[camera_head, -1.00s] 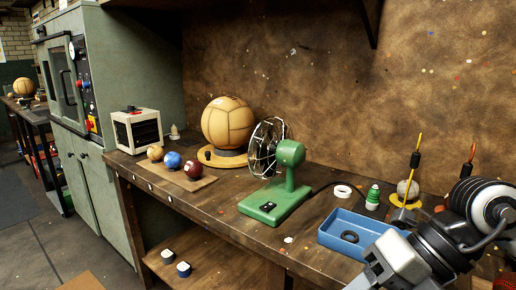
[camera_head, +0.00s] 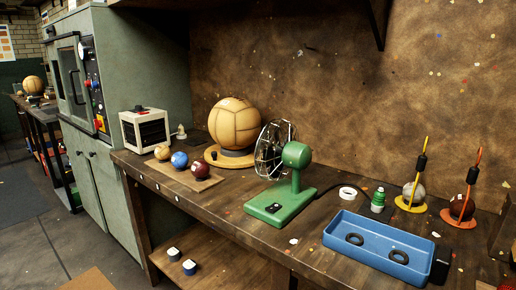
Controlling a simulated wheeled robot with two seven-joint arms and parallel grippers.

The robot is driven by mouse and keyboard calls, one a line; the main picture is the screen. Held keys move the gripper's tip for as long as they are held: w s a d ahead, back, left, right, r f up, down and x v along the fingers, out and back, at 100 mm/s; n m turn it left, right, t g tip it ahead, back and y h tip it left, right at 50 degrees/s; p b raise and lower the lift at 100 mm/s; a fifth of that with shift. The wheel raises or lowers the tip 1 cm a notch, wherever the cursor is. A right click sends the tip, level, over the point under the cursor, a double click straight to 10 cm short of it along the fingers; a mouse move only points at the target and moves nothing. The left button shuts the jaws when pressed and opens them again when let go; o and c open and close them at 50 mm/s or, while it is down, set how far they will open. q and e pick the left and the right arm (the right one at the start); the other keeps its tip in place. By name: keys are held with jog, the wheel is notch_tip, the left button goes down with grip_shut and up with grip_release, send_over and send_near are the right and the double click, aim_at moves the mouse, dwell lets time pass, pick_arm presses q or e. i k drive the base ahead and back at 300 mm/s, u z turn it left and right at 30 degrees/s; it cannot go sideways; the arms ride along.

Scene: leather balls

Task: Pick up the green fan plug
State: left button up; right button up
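A small green ribbed piece (camera_head: 378,200), which looks like the fan plug, stands upright on the workbench behind the blue tray. The green desk fan (camera_head: 294,156) with a wire cage stands to its left on a green base. A dark cord runs from behind the fan toward the green piece; where it ends is hard to make out. Neither of my grippers shows in the head view.
A blue tray (camera_head: 336,222) with two black rings lies in front of the plug; a black block (camera_head: 440,266) is at its right end. A white ring (camera_head: 347,193) lies left of the plug. Yellow (camera_head: 411,206) and orange (camera_head: 446,219) stands are to its right.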

aim_at(378, 204)
jog(key=z, duration=0.85)
